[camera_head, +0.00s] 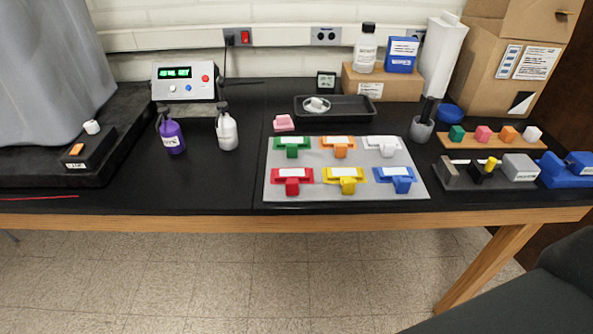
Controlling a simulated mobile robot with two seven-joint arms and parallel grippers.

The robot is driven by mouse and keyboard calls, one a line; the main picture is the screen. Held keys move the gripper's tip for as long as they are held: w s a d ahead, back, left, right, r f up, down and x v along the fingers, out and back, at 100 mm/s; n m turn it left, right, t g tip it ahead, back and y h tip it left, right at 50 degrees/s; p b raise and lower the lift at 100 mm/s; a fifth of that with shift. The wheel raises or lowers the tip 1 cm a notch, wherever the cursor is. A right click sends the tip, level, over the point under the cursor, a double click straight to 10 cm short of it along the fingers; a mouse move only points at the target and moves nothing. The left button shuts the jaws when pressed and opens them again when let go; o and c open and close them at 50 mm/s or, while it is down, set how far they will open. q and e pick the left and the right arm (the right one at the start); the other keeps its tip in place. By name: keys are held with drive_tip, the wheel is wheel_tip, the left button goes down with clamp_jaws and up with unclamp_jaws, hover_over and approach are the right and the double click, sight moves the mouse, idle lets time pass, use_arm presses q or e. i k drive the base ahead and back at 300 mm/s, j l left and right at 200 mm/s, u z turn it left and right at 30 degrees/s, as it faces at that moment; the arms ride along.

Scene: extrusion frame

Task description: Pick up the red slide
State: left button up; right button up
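A red slide (292,184) sits at the front left of a grey board (345,158) on the black bench. It has a white label on top and a block at its front. A yellow slide (346,182) and a blue slide (396,177) stand to its right in the front row. Green (292,146), orange (339,147) and white (384,145) slides form the row behind. Neither of my grippers shows in the head view.
A pink block (284,123) and a black tray (347,107) lie behind the board. Purple (171,132) and white (227,129) bottles stand to its left. A dark rack (448,177) stands to its right. The bench front between bottles and board is clear.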

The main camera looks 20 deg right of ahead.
sight(292, 176)
drive_tip(key=k+j+z, duration=0.1)
drive_tip(key=j+z, duration=0.15)
drive_tip(key=j, duration=0.25)
drive_tip(key=k+j+z, duration=0.25)
drive_tip(key=j, duration=0.2)
drive_tip(key=k+j+z, duration=0.1)
drive_tip(key=j+z, duration=0.15)
drive_tip(key=j, duration=0.2)
drive_tip(key=k+j+z, duration=0.25)
drive_tip(key=j, duration=0.15)
drive_tip(key=k+j+z, duration=0.25)
drive_tip(key=j, duration=0.1)
